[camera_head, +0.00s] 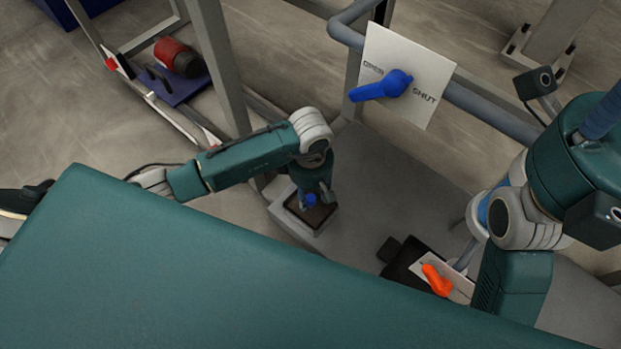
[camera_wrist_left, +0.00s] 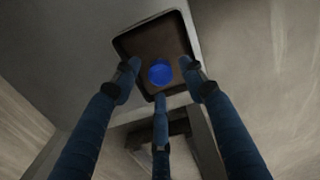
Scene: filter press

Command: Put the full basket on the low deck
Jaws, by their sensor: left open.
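A square, light-rimmed basket with a dark brown inside (camera_head: 320,217) is below the end of my left arm in the head view. It also shows in the left wrist view as a tilted brown square with a pale rim (camera_wrist_left: 152,38). A round blue knob (camera_wrist_left: 160,72) shows over its middle. My left gripper (camera_head: 312,198) points down at the basket; in the wrist view its fingers (camera_wrist_left: 162,82) are spread around the knob, with gaps visible. I cannot tell whether any finger touches it. A grey deck surface (camera_head: 400,185) lies right of the basket.
A white panel marked OPEN and SHUT (camera_head: 408,75) carries a blue lever (camera_head: 382,86) pointing left, beside a grey pipe (camera_head: 490,105). An orange lever (camera_head: 436,280) is at lower right. A red motor (camera_head: 178,57) and frame posts stand upper left.

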